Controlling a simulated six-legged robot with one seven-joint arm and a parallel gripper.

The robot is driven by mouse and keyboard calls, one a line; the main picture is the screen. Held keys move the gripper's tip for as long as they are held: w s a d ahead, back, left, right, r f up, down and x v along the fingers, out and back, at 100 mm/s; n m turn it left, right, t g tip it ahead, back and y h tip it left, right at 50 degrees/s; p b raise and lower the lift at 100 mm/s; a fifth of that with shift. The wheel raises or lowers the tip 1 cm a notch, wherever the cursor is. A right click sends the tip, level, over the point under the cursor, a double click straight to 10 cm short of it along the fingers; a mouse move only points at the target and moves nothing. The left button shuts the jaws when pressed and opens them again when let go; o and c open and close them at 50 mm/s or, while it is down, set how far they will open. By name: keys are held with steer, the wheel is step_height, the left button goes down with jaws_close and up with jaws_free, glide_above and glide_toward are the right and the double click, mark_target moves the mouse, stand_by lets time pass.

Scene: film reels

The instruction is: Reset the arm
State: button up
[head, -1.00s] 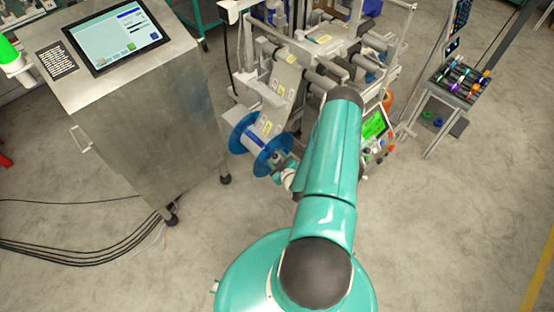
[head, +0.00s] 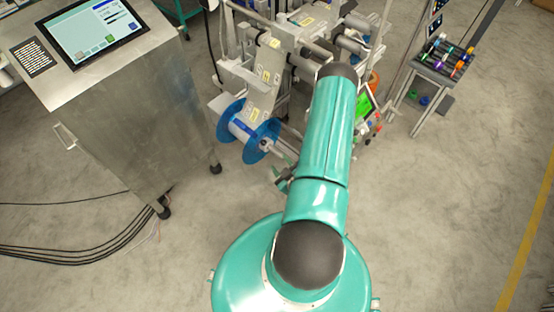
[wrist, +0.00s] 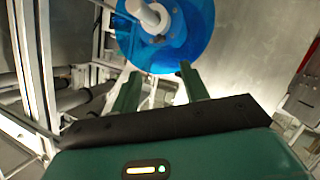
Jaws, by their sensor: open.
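My arm reaches forward from my teal body in the head view. My gripper (head: 282,176) shows partly beside the arm, below and right of a blue film reel (head: 247,132). In the wrist view my gripper (wrist: 160,88) has its two green fingers apart with nothing between them. The blue reel (wrist: 190,40) is beyond the fingertips, on a light spindle, and looks apart from them. The reel carries a pale film web that runs up into the machine.
A steel cabinet with a touchscreen (head: 92,30) is at left. Black cables (head: 80,250) lie on the floor at lower left. A rack of small coloured reels (head: 445,60) is at upper right. The floor at right is clear.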

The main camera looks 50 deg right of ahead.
stand_by(0.6)
steer(key=w+d+r+n+g+y, duration=0.1)
steer(key=w+d+r+n, duration=0.15)
steer(key=w+r, duration=0.5)
steer(key=w+a+r+m+g, duration=0.1)
steer(key=w+a+r+g, duration=0.2)
steer(key=r, duration=0.8)
steer(key=w+a+r+m+g, duration=0.1)
steer(key=w+a+r, duration=0.3)
steer(key=r, duration=0.7)
steer(key=s+a+r+m+g+y, duration=0.1)
steer(key=s+a+r, duration=0.1)
steer(key=a+r, duration=0.45)
steer(key=s+a+r+m, duration=0.1)
steer(key=s+a+r, duration=0.2)
steer(key=a+r, duration=0.35)
steer(key=s+a+r+g+y, duration=0.1)
steer(key=s+a+r, duration=0.3)
steer(key=s, duration=0.2)
steer(key=s+a+r+g+y, duration=0.1)
steer(key=s+a+r, duration=0.3)
steer(key=s, duration=0.3)
steer(key=shift+s+a, duration=0.3)
steer(key=shift+a, duration=0.2)
